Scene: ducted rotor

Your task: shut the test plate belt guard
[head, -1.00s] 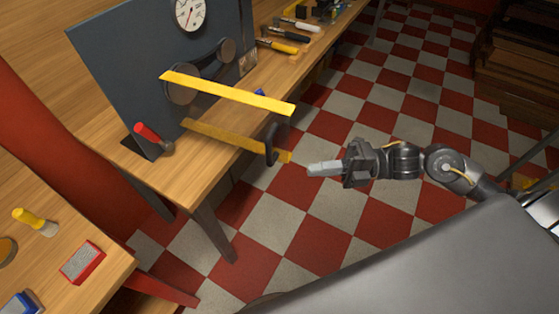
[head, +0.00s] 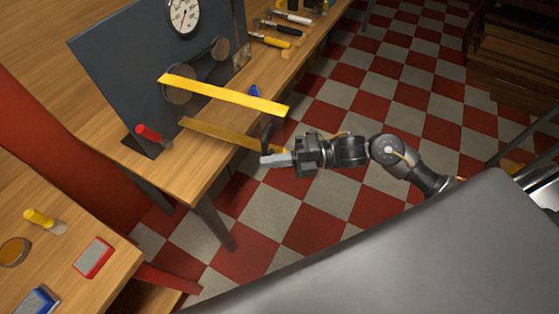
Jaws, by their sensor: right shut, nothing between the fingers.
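The test plate (head: 115,75) is a dark upright panel on the wooden bench, with two round pulleys (head: 176,90) on its face. The belt guard (head: 225,96) is a yellow-edged frame standing out from the plate, swung open, with its lower yellow strip (head: 210,132) below. A dark handle (head: 267,136) is at its outer end. My right gripper (head: 268,160) is shut and empty, its fingertips at the lower end of the handle; I cannot tell whether they touch. My left gripper is not in view.
A gauge (head: 184,15) sits at the plate's top. A red-handled tool (head: 150,134) is by the plate's near edge. Hammers (head: 270,40) lie farther along the bench. A side table at lower left holds a brush (head: 40,219) and a red block (head: 93,257). Checkered floor is open on the right.

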